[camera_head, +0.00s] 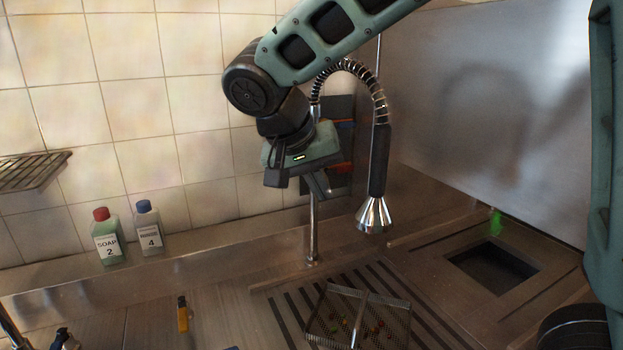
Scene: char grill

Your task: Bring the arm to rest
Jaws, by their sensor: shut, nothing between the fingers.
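My arm reaches in from the top right of the head view and bends down at the black joint. My gripper (318,186) hangs below it, in front of the tiled wall and left of the spray tap. It points down, is shut and holds nothing. The gripper is clear of the counter, well above the slatted drain area. The fingertips are small and partly dark in this view.
A spray tap (379,160) with a coiled hose stands close right of the gripper. Bottles of soap (108,237) and a blue-capped one (148,228) stand left. A mesh basket (358,318) sits on the slatted drain (283,318). A square opening (492,268) lies right. A wire shelf (32,170) juts from the wall.

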